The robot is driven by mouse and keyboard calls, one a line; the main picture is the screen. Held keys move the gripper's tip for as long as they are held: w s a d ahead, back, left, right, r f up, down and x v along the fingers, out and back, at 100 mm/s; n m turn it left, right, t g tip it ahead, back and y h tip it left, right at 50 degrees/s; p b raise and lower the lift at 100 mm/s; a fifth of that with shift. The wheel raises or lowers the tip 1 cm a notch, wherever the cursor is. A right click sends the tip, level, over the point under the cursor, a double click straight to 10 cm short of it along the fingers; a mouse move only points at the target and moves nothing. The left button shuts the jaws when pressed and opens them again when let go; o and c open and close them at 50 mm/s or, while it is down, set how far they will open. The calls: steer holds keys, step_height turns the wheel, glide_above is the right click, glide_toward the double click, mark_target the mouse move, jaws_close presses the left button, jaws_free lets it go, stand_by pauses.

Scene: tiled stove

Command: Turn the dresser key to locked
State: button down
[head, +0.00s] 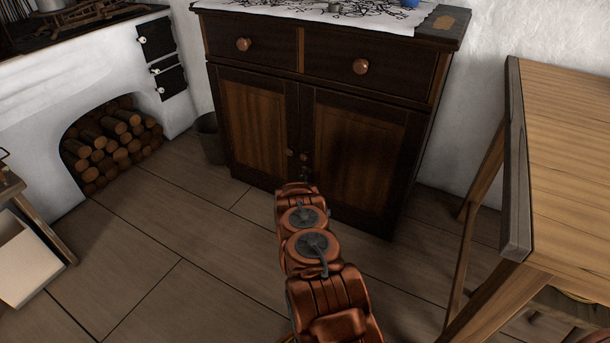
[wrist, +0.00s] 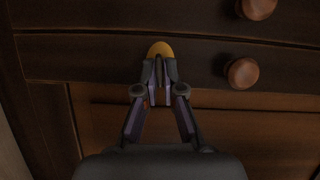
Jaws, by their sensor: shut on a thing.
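The dark wooden dresser (head: 252,122) has two drawers above two doors. My arm reaches to the doors' middle, where my gripper (head: 303,176) is just below the door knobs, small and dark. In the wrist view my gripper (wrist: 158,70) has its fingertips together against the dresser front, shut on the key. A rounded yellow piece (wrist: 160,47) shows just beyond the fingertips; I cannot tell whether it is the key or a plate behind it. The fingers hide most of the key, so its turn angle cannot be read.
Two round door knobs, one brown (wrist: 243,73) and another (wrist: 258,8), stand close to the right of my gripper in the wrist view. A wooden table (head: 565,150) is at the right. A bucket (head: 211,140) stands left of the dresser.

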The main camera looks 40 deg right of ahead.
steer(key=shift+m, duration=0.6)
steer(key=c, duration=1.3)
jaws_free()
steer(key=shift+a+f, duration=0.1)
steer(key=shift+f+v, duration=0.15)
steer(key=shift+v, duration=2.8)
steer(key=shift+f+v, duration=0.1)
steer(key=shift+v, duration=2.85)
steer(key=shift+s, duration=0.1)
steer(key=shift+r, duration=0.1)
